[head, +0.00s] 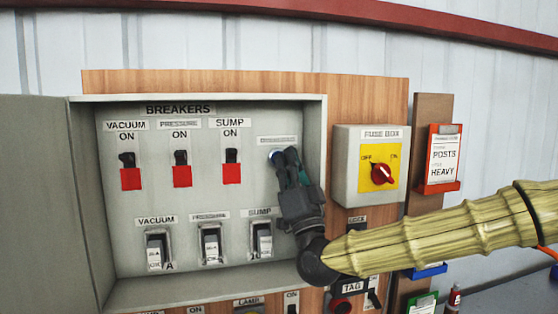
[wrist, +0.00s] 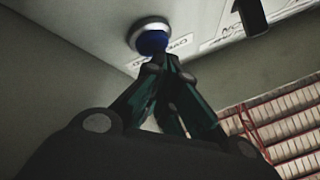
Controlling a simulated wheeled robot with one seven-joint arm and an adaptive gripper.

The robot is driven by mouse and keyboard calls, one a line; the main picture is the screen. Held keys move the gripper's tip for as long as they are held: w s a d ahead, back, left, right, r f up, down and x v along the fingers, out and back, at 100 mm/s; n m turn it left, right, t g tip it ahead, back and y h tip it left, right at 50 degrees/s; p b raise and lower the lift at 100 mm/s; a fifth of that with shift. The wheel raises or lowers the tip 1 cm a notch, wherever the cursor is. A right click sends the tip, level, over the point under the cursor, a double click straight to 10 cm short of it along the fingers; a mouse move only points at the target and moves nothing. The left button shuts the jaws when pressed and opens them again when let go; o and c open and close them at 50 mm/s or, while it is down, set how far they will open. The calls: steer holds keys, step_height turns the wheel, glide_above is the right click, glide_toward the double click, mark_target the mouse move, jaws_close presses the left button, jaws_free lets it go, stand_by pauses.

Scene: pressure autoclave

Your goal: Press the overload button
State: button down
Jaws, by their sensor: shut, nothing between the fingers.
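The overload button (wrist: 152,38) is a blue round button in a pale metal ring, seen in the wrist view. A label (wrist: 162,55) sits beside it, too blurred to read fully. My gripper (wrist: 165,62) is shut and empty, with its fingertips at the button; they look to be touching it or very near. In the head view my gripper (head: 280,155) reaches into the right part of the breaker box, just under a small label (head: 277,140). It hides most of the button there. I cannot tell how far the button is pressed in.
The breaker box (head: 110,200) has a row of switches with red lower parts, a lower row of breakers, and an open door (head: 35,200) at left. Its right wall is close to my gripper. A fuse box (head: 345,175) with a red knob stands just right.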

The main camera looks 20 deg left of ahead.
steer(key=shift+w+a+r+t, duration=0.15)
steer(key=shift+w+t, duration=0.15)
steer(key=shift+w, duration=0.15)
stand_by(0.9)
steer(key=shift+s+f+b, duration=0.1)
steer(key=shift+f+b, duration=0.15)
steer(key=shift+b, duration=0.25)
steer(key=shift+s+d+b, duration=0.3)
steer(key=shift+s+d, duration=0.1)
steer(key=shift+d, duration=0.1)
steer(key=shift+s+d, duration=0.1)
steer(key=s+d+b, duration=0.1)
steer(key=s, duration=0.1)
steer(key=s+d+b, duration=0.1)
steer(key=s+d, duration=0.1)
stand_by(0.3)
steer(key=shift+a, duration=0.15)
